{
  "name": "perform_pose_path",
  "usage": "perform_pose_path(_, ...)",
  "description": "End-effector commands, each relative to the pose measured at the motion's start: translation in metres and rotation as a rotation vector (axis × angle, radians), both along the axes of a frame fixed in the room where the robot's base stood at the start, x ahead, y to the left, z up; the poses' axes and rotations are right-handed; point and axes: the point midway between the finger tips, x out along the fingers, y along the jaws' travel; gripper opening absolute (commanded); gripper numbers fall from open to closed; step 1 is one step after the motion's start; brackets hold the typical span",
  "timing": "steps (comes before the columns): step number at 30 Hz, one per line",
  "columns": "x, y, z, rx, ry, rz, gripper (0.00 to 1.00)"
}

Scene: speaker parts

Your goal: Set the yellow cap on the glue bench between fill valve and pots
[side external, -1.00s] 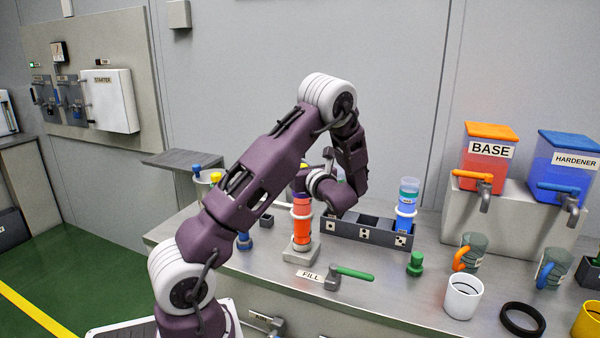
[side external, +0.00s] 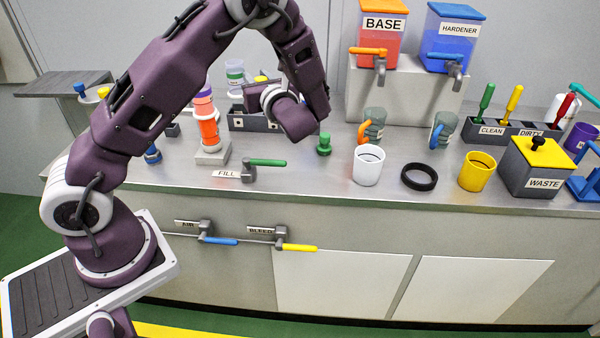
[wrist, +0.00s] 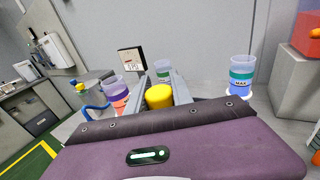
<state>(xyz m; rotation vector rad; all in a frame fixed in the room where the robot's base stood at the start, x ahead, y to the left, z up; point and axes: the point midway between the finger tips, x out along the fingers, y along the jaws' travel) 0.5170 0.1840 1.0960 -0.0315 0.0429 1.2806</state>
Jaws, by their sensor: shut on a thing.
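The yellow cap (wrist: 159,96) is between the two fingers of my gripper (wrist: 160,86) in the wrist view, and the gripper is shut on it. In the side view the cap (side external: 260,79) shows only as a small yellow patch above my wrist; my fingers are mostly hidden there. It is raised near the dark rack (side external: 238,121) at the back of the bench. The fill valve (side external: 249,172) has a green handle and stands at the bench front. The white pot (side external: 367,170) and yellow pot (side external: 475,174) stand to its right on the glue bench (side external: 310,182).
A green cap (side external: 324,144) stands between valve and white pot, with bare bench in front. A black ring (side external: 419,177) lies between the pots. An orange tube (side external: 208,130) stands behind the valve. Mugs (side external: 372,124) and the base and hardener tanks (side external: 457,48) are behind.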

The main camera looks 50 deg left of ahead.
Motion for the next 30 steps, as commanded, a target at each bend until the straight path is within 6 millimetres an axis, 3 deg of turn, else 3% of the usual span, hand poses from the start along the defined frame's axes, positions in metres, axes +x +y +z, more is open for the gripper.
perform_pose_path(1, 0.005, -0.035, -0.017, 0.002, 0.011, -0.060, 0.00)
perform_pose_path(3, 0.004, -0.078, -0.038, 0.003, 0.010, -0.130, 0.00)
perform_pose_path(6, -0.006, -0.129, -0.061, 0.003, 0.008, -0.219, 0.00)
perform_pose_path(9, -0.017, -0.162, -0.076, 0.003, 0.004, -0.285, 0.00)
perform_pose_path(12, -0.024, -0.180, -0.084, 0.001, 0.002, -0.321, 0.00)
perform_pose_path(16, -0.009, -0.175, -0.096, -0.005, -0.011, -0.343, 0.00)
perform_pose_path(24, 0.079, -0.126, -0.125, -0.009, -0.022, -0.444, 0.00)
perform_pose_path(28, 0.105, -0.112, -0.132, 0.000, -0.004, -0.490, 0.00)
perform_pose_path(30, 0.110, -0.110, -0.146, 0.002, 0.004, -0.499, 0.00)
